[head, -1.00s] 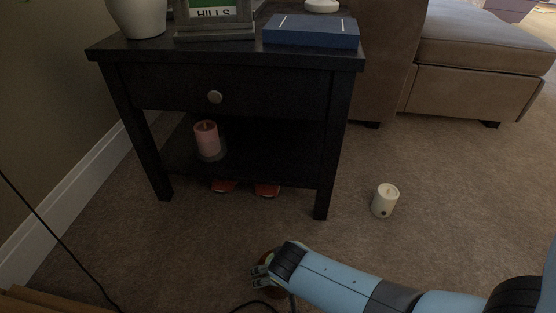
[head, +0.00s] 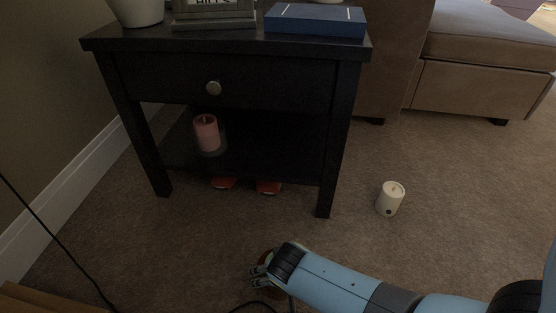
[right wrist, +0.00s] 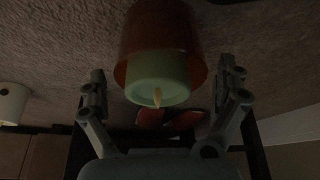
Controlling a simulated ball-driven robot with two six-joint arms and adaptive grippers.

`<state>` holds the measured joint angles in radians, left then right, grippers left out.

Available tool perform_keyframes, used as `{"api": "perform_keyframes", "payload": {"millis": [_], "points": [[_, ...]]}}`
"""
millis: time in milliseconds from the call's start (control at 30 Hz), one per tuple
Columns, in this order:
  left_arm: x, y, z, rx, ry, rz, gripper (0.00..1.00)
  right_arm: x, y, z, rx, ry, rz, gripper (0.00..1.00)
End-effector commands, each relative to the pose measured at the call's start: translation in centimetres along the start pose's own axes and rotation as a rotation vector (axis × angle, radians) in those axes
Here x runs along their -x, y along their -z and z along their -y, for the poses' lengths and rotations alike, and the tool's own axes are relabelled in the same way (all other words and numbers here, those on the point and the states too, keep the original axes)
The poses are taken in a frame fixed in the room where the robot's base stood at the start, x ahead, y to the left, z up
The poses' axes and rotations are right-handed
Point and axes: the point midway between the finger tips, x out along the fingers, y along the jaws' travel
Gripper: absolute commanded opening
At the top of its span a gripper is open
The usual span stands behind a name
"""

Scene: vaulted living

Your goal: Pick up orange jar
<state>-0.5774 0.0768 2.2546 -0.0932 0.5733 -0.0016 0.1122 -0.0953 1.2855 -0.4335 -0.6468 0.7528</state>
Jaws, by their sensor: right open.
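The orange jar (right wrist: 163,35) fills the top middle of the right wrist view, with a pale green candle and its wick inside. In the head view the jar is mostly hidden behind my right gripper (head: 257,275), low in the middle near the carpet. My right gripper also shows in the right wrist view (right wrist: 161,82), open, with one finger on each side of the jar and a gap visible on both sides. My left gripper is not in view.
A black side table (head: 240,80) stands just beyond, with a pink candle (head: 207,133) on its lower shelf and red shoes (head: 268,187) beneath. A white candle (head: 390,198) stands on the carpet at right. A dark cable (head: 62,247) crosses the left.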

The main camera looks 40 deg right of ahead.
Motion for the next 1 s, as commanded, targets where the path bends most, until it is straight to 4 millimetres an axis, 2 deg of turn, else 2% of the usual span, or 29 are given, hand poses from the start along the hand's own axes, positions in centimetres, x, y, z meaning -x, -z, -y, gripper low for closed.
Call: {"api": "perform_keyframes", "payload": {"millis": [67, 500, 600, 1000], "points": [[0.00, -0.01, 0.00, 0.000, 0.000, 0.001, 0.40, 0.01, 0.02, 0.02, 0.000, 0.000, 0.000, 0.96], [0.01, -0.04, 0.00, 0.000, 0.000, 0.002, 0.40, -0.01, -0.01, -0.01, 0.000, 0.000, 0.000, 0.39], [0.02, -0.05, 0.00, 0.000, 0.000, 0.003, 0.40, 0.00, 0.07, 0.02, 0.000, 0.000, -0.001, 0.28], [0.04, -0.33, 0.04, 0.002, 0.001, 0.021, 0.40, 0.19, 0.16, -0.01, 0.001, 0.000, -0.001, 0.27]]}}
